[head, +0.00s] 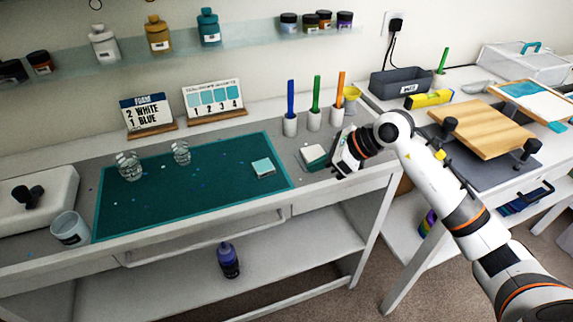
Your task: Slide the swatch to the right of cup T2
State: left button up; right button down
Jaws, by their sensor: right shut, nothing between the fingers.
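A small square swatch (263,167), light teal on top, lies flat on the right part of the dark green mat (215,205). Two clear cups stand toward the mat's back left: a larger one (130,166) and a smaller one (181,152). No T2 label is readable, so I cannot tell which cup is T2. My right gripper (340,168) is shut and empty, off the mat to the right of the swatch and apart from it. My left gripper is out of view.
A white and green block (313,157) is close beside my right gripper. Holders with blue, green and orange sticks (314,118) stand behind it. Sign cards (214,98) stand behind the mat. The mat's middle is mostly clear.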

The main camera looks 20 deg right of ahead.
aim_at(275, 174)
jog(key=x, duration=0.4)
jog(key=shift+a+r, duration=0.1)
jog(key=w+a, duration=0.1)
jog(key=w+a+p, duration=0.1)
jog(key=shift+w+a+f+p, duration=0.1)
jog(key=shift+a+f+p, duration=0.2)
jog(key=shift+a+f, duration=0.05)
jog(key=shift+w+a+f, duration=0.1)
jog(key=shift+w+a, duration=0.25)
jog(key=shift+a, duration=0.1)
jog(key=w+a+b, duration=0.2)
jog(key=w+a, duration=0.1)
jog(key=w+a+b, duration=0.1)
jog(key=w+a, duration=0.2)
jog(key=a, duration=0.1)
jog(key=w+a+b, duration=0.2)
jog(key=w+a, duration=0.1)
jog(key=a, duration=0.1)
jog(key=shift+a+f+b, duration=0.1)
jog(key=shift+a+b, duration=0.05)
jog(key=shift+b, duration=0.15)
jog(key=shift+w+a, duration=0.25)
